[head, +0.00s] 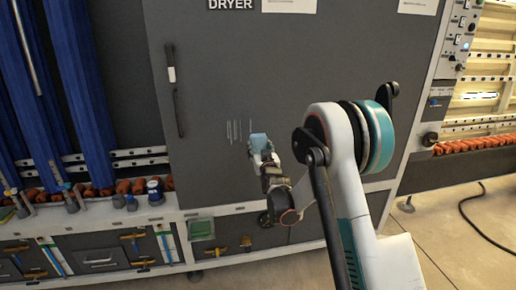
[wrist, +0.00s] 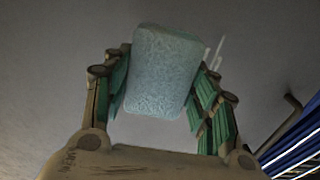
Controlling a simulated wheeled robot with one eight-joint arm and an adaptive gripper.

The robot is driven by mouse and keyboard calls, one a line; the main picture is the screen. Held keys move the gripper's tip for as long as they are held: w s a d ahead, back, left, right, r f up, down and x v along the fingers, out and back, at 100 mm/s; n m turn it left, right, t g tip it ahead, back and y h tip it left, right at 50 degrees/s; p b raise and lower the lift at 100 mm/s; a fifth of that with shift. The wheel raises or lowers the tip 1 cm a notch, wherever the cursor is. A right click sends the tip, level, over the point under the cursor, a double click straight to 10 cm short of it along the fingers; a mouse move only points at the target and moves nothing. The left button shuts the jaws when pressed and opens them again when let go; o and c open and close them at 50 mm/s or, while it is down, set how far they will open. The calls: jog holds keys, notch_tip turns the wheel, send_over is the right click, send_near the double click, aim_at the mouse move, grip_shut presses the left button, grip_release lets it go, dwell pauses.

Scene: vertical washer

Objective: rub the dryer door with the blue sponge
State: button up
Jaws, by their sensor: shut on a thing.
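The dryer door (head: 225,75) is a large dark grey panel in the head view, with a dark vertical handle on its left. It fills the background of the wrist view (wrist: 50,60). The blue sponge (head: 258,141) is at the door's lower middle in the head view. My gripper (head: 262,152) is shut on the sponge (wrist: 162,72), which sits between the green-padded fingers. The sponge is at or very close to the door; I cannot tell if it touches. Several pale vertical marks (head: 238,130) show on the door just left of the sponge.
Blue hanging strips (head: 80,90) and a ledge with bottles (head: 120,200) are at the left. A control panel (head: 460,30) is at the upper right. A black cable (head: 480,215) lies on the floor at the right. The door around the sponge is clear.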

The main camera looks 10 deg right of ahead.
aim_at(260, 140)
jog(key=n, duration=0.1)
jog(key=r+n+p, duration=0.1)
jog(key=n, duration=0.1)
jog(key=r+n, duration=0.1)
jog(key=n, duration=0.1)
jog(key=shift+w+r, duration=0.1)
jog(key=shift+w, duration=0.2)
jog(key=n, duration=0.2)
jog(key=r+n+p, duration=0.1)
jog(key=shift+w+r+n, duration=0.1)
jog(key=shift+w+n, duration=0.1)
jog(key=shift+n, duration=0.2)
jog(key=shift+w+p, duration=0.35)
jog(key=shift+w, duration=2.65)
jog(key=shift+w, duration=1)
notch_tip(260, 140, down, 3)
jog(key=b, duration=0.2)
jog(key=shift+f+b, duration=0.2)
jog(key=shift+b, duration=0.1)
